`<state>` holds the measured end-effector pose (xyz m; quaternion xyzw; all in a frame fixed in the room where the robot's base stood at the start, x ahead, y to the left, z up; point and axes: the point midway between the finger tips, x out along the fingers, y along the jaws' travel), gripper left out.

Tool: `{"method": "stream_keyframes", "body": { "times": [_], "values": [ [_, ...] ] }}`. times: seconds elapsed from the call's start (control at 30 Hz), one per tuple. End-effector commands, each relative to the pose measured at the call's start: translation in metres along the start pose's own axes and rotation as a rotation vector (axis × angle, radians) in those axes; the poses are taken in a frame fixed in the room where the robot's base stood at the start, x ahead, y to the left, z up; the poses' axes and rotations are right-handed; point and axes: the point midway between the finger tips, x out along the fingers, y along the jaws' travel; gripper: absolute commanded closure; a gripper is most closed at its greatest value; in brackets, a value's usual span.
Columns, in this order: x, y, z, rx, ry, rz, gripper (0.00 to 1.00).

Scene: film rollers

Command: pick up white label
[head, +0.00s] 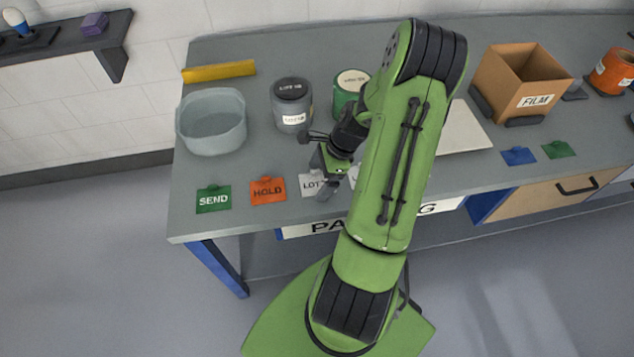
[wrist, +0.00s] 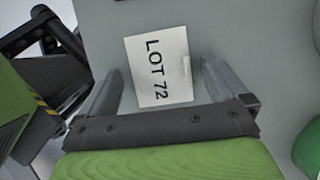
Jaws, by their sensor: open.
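A white label reading "LOT 72" (wrist: 158,68) lies on the grey bench between my gripper's fingers in the wrist view. A small raised tab shows on its right side. In the head view the label (head: 308,182) is near the bench's front edge, right of the orange label, and partly hidden by my gripper (head: 326,187). My gripper is open, with one finger on each side of the label (wrist: 163,72) in the wrist view. I cannot tell how high the fingers are above the bench. Part of another white piece (head: 354,181) shows beside my arm.
A green "SEND" label (head: 214,199) and an orange "HOLD" label (head: 268,190) lie to the left. Behind are a clear round tub (head: 211,122), a grey canister (head: 292,107) and a green canister (head: 346,95). A cardboard "FILM" box (head: 520,85) stands at right.

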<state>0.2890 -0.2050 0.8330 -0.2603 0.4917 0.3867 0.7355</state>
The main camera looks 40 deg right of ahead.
Motion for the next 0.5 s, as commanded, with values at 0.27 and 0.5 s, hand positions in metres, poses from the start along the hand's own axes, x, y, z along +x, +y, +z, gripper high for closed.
{"method": "stream_keyframes", "body": {
  "times": [0.27,0.5],
  "values": [
    [-0.0003,0.0006,0.0008,0.0,-0.002,0.003,0.26],
    [-0.0006,0.0006,0.0008,0.0,-0.002,0.002,0.42]
  ]
}}
